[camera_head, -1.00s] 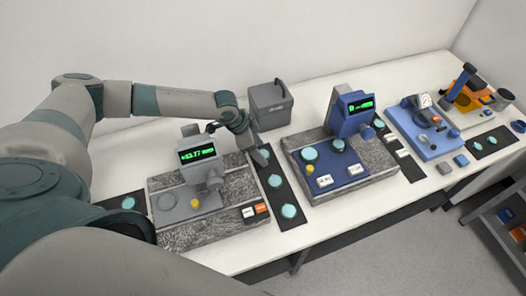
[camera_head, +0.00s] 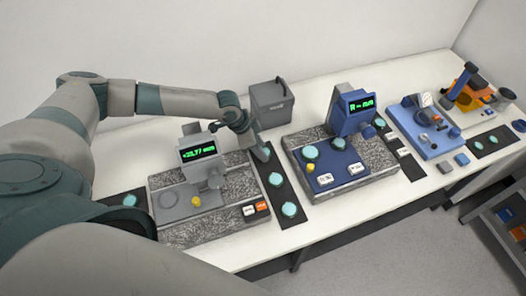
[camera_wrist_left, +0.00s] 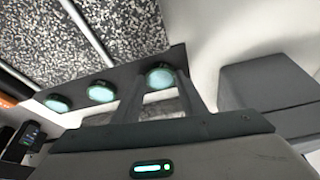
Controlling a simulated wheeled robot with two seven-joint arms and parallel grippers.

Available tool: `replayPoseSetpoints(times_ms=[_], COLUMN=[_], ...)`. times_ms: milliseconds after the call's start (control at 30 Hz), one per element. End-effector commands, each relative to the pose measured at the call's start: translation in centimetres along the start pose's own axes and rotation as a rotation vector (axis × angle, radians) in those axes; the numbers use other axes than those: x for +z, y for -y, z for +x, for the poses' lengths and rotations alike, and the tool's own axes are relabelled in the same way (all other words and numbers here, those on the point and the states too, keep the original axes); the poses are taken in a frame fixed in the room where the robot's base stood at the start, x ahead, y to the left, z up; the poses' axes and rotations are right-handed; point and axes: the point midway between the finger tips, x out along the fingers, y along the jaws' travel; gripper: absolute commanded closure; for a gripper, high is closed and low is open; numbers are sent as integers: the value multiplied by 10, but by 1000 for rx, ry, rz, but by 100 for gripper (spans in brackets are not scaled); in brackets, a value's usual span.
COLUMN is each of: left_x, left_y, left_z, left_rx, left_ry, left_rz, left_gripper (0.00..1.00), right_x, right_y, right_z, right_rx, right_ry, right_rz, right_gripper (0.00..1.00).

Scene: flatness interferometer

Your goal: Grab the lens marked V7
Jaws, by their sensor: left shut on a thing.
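My left gripper (camera_head: 263,153) is at the far end of a black mat (camera_head: 288,187) beside the left grey instrument. In the left wrist view, the left gripper (camera_wrist_left: 160,84) is shut on a round teal lens (camera_wrist_left: 159,76) at its fingertips, at the end of the mat's row. I cannot tell whether this lens is lifted off the mat. Two more teal lenses, a middle one (camera_head: 275,180) and a near one (camera_head: 289,208), lie on the same mat. No V7 marking is readable on any lens. My right gripper is not in view.
The grey instrument (camera_head: 198,157) with a green display stands left of the mat on a speckled slab. A blue instrument (camera_head: 352,112) stands right of it. A dark grey box (camera_head: 271,104) is behind the gripper. Blue and orange fixtures are farther right.

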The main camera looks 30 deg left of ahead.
Motion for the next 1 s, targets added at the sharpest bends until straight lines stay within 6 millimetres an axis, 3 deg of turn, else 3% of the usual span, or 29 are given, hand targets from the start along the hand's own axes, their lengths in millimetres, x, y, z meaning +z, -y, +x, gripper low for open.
replayPoseSetpoints(times_ms=[267, 500, 1000], left_x=[-3, -14, -92], left_y=[1, 1, -69], left_z=[-7, -33, -62], left_rx=[-1, -3, 1], left_ry=[-2, -4, -4], left_rz=[-1, 3, 6], left_gripper=[85, 85, 85], right_x=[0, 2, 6], right_y=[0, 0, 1], right_z=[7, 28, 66], right_rx=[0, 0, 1], right_ry=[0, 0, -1], right_rz=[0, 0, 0], right_gripper=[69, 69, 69])
